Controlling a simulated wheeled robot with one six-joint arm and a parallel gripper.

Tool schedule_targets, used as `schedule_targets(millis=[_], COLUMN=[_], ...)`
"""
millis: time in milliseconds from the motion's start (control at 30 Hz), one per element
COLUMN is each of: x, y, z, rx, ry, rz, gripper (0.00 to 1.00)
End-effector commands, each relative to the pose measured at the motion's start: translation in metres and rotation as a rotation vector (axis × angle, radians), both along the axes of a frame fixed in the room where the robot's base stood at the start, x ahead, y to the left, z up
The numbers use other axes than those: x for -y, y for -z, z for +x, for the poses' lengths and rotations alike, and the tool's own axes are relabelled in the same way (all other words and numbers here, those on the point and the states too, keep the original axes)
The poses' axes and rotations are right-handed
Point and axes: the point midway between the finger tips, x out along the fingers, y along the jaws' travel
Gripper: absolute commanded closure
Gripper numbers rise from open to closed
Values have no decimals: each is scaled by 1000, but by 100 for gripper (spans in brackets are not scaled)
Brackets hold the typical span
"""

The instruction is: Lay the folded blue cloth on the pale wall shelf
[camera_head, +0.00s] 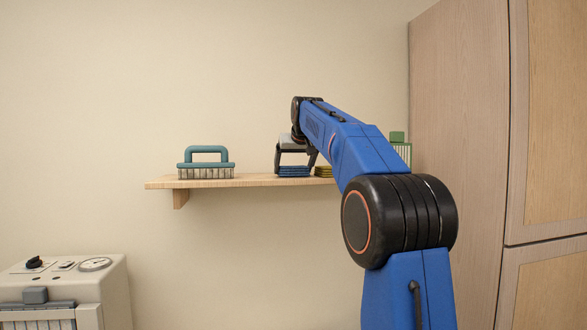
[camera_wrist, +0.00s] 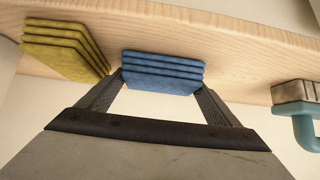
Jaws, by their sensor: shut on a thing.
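The folded blue cloth (camera_head: 293,172) is a small layered stack between the fingers of my gripper (camera_head: 294,166). It is at the top of the pale wall shelf (camera_head: 240,181) and looks level with the board. In the wrist view the blue cloth (camera_wrist: 162,72) sits between the two dark fingertips (camera_wrist: 162,88), against the wooden board (camera_wrist: 235,55). I cannot tell whether the cloth's full underside touches the board. My gripper is shut on the cloth from above. My blue arm hides the right end of the shelf.
A folded yellow cloth (camera_wrist: 65,50) lies close beside the blue one, also partly visible in the head view (camera_head: 323,171). A teal-handled brush (camera_head: 206,163) stands on the shelf's left part, with bare board between. A green-topped item (camera_head: 398,145) and tall wooden cabinet (camera_head: 465,120) are at right.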

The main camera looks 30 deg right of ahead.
Motion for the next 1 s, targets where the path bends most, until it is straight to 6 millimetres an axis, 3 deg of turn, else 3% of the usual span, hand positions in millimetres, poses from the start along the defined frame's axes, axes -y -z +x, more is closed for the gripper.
schedule_targets(millis=[367, 400, 433, 767, 1000], x=[0, 0, 0, 0, -8], y=[3, 3, 3, -2, -27], z=[0, 0, 0, -1, -27], rx=[-1, 0, 0, 2, 4], ry=[0, 0, 0, 0, 0], rz=[0, 0, 0, -1, -1], gripper=[40, 5, 0, 0, 0])
